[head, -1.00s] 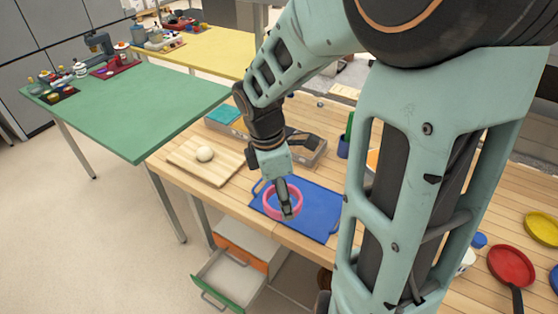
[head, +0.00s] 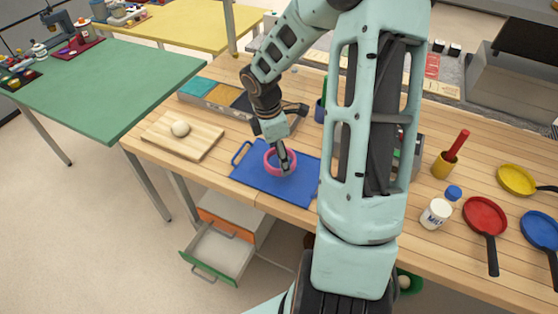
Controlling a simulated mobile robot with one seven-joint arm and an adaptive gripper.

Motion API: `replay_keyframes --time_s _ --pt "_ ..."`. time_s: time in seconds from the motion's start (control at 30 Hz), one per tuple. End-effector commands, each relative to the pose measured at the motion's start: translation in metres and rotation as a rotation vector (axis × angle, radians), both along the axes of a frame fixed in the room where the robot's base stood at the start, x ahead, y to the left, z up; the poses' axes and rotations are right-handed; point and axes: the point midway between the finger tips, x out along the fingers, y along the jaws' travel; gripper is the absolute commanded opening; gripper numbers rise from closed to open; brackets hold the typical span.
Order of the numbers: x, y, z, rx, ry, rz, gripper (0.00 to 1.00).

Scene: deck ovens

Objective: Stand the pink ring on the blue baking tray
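The pink ring (head: 267,160) lies flat, its opening facing up, over the middle of the blue baking tray (head: 258,181). It looks level, but I cannot tell whether its underside touches the tray or is just above it. The tray lies flat near the front edge of the wooden worktop. My gripper (head: 284,168) points down from above, its dark fingers close together across the near right part of the ring's rim. The fingers appear shut on the rim and hide part of it. My arm hides the tray's right end.
A bin with compartments (head: 219,97) stands behind. A milk bottle (head: 436,213) and a red pan (head: 485,216) are at right. An open drawer (head: 217,250) sticks out below the worktop.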

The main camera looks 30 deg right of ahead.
Motion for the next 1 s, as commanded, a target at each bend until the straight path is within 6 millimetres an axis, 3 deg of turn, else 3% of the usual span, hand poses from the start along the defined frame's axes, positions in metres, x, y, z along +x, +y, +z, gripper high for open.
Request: replay_keyframes --time_s 0.1,0.5,0.53,0.67,1.0 --pt "-0.001 0.001 -0.019 0.002 0.004 0.001 0.4" --pt "-0.001 0.001 -0.026 0.0 0.002 0.001 0.4" --pt "-0.001 0.001 -0.025 0.0 0.002 0.0 0.69" --pt "-0.001 0.001 -0.024 0.0 0.002 0.0 0.83" --pt "-0.001 0.001 -0.021 0.0 0.002 0.0 0.83"
